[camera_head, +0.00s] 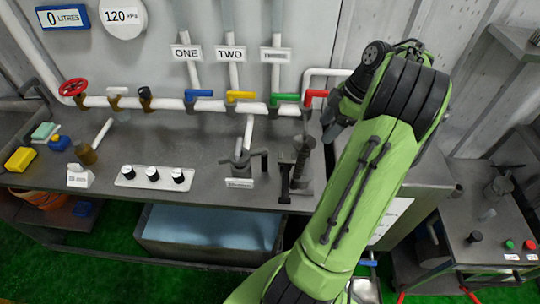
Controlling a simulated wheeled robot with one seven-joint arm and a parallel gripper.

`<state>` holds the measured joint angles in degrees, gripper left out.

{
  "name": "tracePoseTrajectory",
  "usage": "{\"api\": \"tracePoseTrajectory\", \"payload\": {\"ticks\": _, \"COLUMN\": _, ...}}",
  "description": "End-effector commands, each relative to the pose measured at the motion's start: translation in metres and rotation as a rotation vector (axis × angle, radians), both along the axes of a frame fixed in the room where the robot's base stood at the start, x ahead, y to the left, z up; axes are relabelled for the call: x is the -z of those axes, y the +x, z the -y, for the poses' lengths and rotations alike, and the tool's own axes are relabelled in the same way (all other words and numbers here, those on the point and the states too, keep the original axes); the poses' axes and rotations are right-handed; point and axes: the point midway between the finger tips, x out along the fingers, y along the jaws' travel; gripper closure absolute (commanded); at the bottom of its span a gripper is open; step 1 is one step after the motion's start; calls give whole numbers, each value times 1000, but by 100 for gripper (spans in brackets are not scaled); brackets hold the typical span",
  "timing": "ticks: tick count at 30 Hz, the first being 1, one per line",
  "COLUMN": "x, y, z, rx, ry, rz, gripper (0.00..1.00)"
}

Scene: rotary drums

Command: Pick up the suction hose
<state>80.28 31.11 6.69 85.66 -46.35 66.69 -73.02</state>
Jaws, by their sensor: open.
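I cannot say for certain which thing is the suction hose. An orange coiled thing (42,198), perhaps a hose, lies on the low shelf at the far left, partly hidden under the bench. My gripper (333,122) is at the end of my raised green arm, beside the red valve handle (316,95). It is small and partly hidden by the arm. It is open, with nothing seen in it, far to the right of the orange coil.
The grey bench (130,155) carries a switch panel (153,176), a small pump (243,163) and a clamp-like stand (298,170). White pipe (170,104) with coloured valves runs along the wall. A blue-filled tank (210,228) stands below. A second bench (460,245) is at right.

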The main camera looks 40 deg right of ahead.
Motion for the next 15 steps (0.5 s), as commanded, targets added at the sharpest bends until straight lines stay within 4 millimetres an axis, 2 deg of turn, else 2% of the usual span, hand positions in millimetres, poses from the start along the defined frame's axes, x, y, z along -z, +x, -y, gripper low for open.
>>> {"api": "tracePoseTrajectory", "payload": {"ticks": 4, "x": 12, "y": 0, "z": 0, "rx": -3, "ry": 2, "rz": 2, "gripper": 36}}
{"api": "tracePoseTrajectory", "payload": {"ticks": 12, "x": 75, "y": 19, "z": -18, "rx": -4, "ry": 5, "rz": 1, "gripper": 36}}
{"api": "tracePoseTrajectory", "payload": {"ticks": 15, "x": 92, "y": 24, "z": -22, "rx": -3, "ry": 3, "rz": 2, "gripper": 36}}
